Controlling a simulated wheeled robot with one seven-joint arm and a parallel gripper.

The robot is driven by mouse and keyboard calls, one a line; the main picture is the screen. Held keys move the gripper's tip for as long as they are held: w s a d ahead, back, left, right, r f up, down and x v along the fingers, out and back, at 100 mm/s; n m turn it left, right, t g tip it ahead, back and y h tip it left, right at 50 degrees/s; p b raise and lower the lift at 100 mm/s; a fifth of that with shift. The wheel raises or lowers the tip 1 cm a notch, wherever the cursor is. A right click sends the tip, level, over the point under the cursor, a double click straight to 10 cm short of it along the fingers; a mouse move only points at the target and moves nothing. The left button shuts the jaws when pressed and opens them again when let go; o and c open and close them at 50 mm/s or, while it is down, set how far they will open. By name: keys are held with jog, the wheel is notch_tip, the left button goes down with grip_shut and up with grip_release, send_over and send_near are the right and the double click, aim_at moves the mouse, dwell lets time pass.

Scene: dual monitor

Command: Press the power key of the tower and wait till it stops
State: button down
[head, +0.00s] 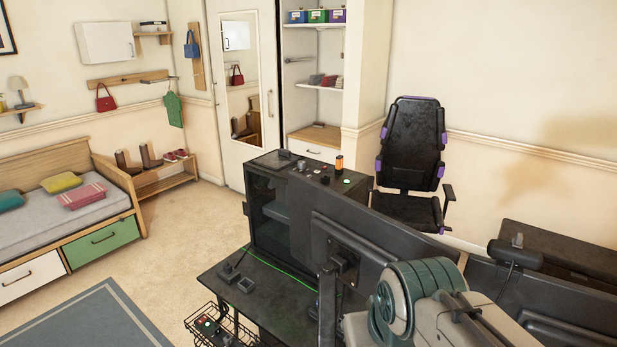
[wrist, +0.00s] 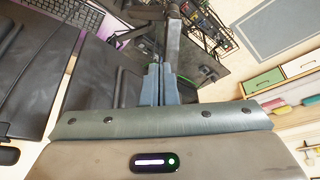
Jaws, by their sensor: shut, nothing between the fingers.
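The black tower (head: 275,215) stands upright on the dark desk in the head view, with a glass side panel facing left. Its top panel carries small knobs and a green-lit round spot (head: 347,181), beside a small orange object (head: 339,163). I cannot tell for sure which of these is the power key. My gripper (wrist: 161,72) shows in the wrist view with its two grey-blue fingers together and nothing between them. The fingers are above the desk area behind a monitor, apart from the tower's top as far as I can tell. In the head view the fingers are hidden.
Two monitors seen from behind, one near the tower (head: 370,237) and one at the right (head: 560,325), stand close to my arm. A monitor stand (head: 327,300) rises beside it. A wire basket (head: 215,330) hangs at the desk's front. A chair (head: 410,160) stands behind the desk.

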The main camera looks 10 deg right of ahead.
dwell(0.4)
notch_tip(320, 180, down, 9)
jog(key=b, duration=0.7)
jog(key=shift+w+r+g, duration=0.15)
jog(key=shift+w+g, duration=0.15)
jog(key=shift+g, duration=0.1)
